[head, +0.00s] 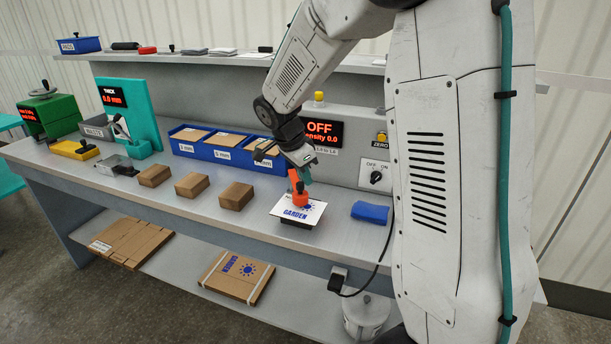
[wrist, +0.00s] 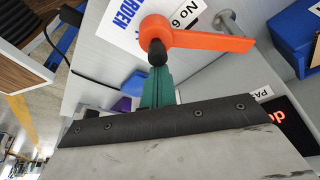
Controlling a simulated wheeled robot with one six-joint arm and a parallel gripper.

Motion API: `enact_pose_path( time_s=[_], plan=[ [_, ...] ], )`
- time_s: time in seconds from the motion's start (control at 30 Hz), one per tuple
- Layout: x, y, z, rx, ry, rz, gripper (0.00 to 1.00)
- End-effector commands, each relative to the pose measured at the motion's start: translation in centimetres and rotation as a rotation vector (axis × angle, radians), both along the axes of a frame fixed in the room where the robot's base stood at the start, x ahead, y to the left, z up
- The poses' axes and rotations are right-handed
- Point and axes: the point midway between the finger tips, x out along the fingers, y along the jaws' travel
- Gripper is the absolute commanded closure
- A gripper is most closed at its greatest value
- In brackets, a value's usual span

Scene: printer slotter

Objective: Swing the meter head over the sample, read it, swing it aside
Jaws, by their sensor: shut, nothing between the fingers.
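The orange meter head (head: 298,193) shows in the head view at the back edge of the white sample card (head: 299,213), which has blue GARDEN print and lies on a dark block. In the wrist view the orange arm (wrist: 212,40) with its black knob (wrist: 157,52) covers part of the card (wrist: 125,28). My gripper (head: 306,178) is shut and empty, with its teal fingers (wrist: 158,78) right at the knob; I cannot tell whether they touch. The meter display (head: 322,131) reads OFF and density 0.0. The OFF/ON switch (head: 376,177) is on the panel.
A blue pad (head: 370,212) lies right of the card. Brown blocks (head: 236,196) stand in a row to the left, with blue bins (head: 210,143) behind. A black cable (head: 388,245) hangs over the front edge. The bench front (head: 200,213) is clear.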

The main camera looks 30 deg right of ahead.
Motion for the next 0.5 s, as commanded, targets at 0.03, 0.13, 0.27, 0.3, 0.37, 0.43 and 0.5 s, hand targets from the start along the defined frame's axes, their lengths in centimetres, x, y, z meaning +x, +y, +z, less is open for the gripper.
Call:
enact_pose_path(
  time_s=[0.03,0.13,0.27,0.3,0.37,0.43,0.5],
  plan=[
    [0.1,0.3,0.3,0.004,-0.004,0.001,1.0],
    [0.2,0.6,1.3,0.004,-0.005,0.001,1.0],
    [0.2,1.0,3.7,0.003,-0.008,-0.004,1.0],
    [0.2,1.1,4.5,0.003,-0.008,-0.007,1.0],
    [0.1,1.3,5.6,0.003,-0.007,-0.01,1.0],
    [0.1,1.3,6.8,0.002,-0.005,-0.014,1.0],
    [0.1,1.4,7.8,0.002,-0.003,-0.016,1.0]
  ],
)
